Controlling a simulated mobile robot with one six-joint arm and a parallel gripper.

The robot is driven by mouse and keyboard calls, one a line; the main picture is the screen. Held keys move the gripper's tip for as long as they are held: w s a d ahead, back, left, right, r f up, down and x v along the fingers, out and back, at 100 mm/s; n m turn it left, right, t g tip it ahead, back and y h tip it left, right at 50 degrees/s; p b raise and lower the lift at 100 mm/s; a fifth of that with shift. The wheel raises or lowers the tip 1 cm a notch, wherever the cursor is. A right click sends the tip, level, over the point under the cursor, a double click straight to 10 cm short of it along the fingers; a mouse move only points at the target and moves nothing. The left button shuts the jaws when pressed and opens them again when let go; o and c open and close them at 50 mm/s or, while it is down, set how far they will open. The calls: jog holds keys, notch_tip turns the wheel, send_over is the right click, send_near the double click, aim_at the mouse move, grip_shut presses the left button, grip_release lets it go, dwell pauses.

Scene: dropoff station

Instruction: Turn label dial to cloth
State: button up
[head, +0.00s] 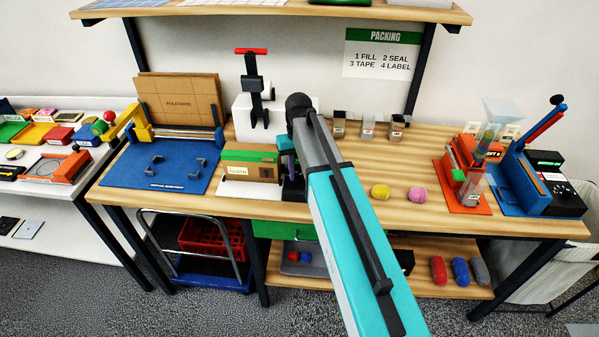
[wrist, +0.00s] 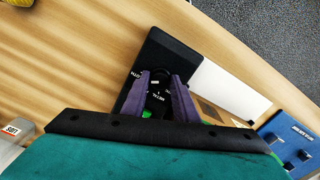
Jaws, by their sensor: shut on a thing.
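In the wrist view, the label dial (wrist: 157,97) is a small dark knob on a black unit (wrist: 172,58), with small white words around it that are mostly too small to read. The two purple fingers of my gripper (wrist: 162,82) are closed on the dial from either side. In the head view, my gripper (head: 288,160) is at the black unit, right of the white base with a tag reading CLOTH (head: 237,170). My arm hides the dial there. Which word the dial points at cannot be told.
A brown box with green tape (head: 249,156) stands left of my gripper. A blue folding board (head: 160,170) is farther left. Yellow (head: 380,191) and pink (head: 417,194) lumps lie to the right. Orange (head: 462,170) and blue (head: 530,180) stations stand at the bench's right end.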

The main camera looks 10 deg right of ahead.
aim_at(298, 175)
jog(key=shift+m, duration=1.3)
jog(key=o, duration=1.1)
jog(key=shift+c, duration=0.2)
notch_tip(298, 175, up, 14)
jog(key=p, duration=0.8)
jog(key=shift+f, duration=0.15)
